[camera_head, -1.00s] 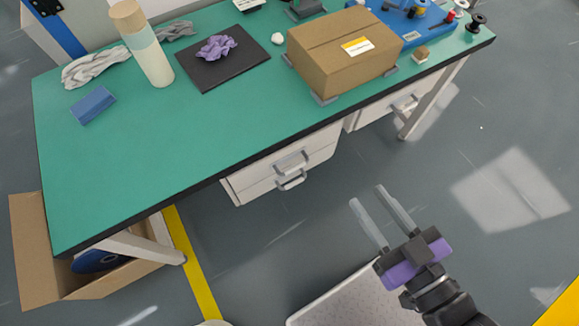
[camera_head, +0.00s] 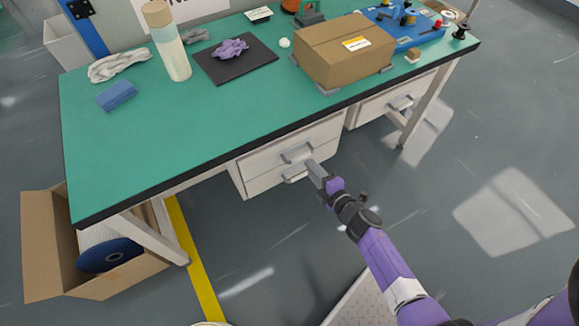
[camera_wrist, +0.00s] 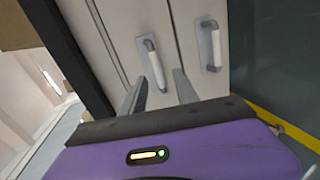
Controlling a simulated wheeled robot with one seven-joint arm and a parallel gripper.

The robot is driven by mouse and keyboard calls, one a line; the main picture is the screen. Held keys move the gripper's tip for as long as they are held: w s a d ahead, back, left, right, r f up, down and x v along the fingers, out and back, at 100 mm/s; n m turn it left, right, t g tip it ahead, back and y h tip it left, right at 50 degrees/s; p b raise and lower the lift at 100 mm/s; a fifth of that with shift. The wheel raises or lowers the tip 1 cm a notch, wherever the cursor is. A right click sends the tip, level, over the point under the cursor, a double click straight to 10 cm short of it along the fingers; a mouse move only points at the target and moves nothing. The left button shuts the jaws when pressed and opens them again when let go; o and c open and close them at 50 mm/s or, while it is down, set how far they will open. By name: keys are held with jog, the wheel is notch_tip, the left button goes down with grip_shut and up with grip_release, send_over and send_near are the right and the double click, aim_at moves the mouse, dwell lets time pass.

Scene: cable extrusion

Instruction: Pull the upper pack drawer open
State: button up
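The upper pack drawer (camera_head: 268,160) is a pale front under the bench edge and looks closed. Its grey bar handle (camera_head: 297,152) also shows in the wrist view (camera_wrist: 155,66), where the drawers appear turned sideways. My gripper (camera_head: 313,166) is at this handle. In the wrist view my gripper (camera_wrist: 158,88) has its two fingers apart, one on each side of the handle's near end, with gaps visible. I cannot tell whether the fingers touch the handle. The lower drawer's handle (camera_wrist: 210,46) is to the right, outside the fingers.
The green bench (camera_head: 180,125) overhangs the drawers with a dark edge. A cardboard box (camera_head: 345,55) sits on it. Another drawer (camera_head: 385,105) is to the right by a bench leg. An open carton with a cable reel (camera_head: 110,256) stands at left. The floor before the drawers is clear.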

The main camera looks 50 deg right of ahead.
aim_at(301, 157)
jog(key=shift+n, duration=0.3)
jog(key=x, duration=0.4)
jog(key=b+x, duration=0.1)
jog(key=x, duration=0.3)
jog(key=shift+a+r, duration=0.2)
jog(key=shift+r, duration=0.05)
grip_shut()
dwell(0.9)
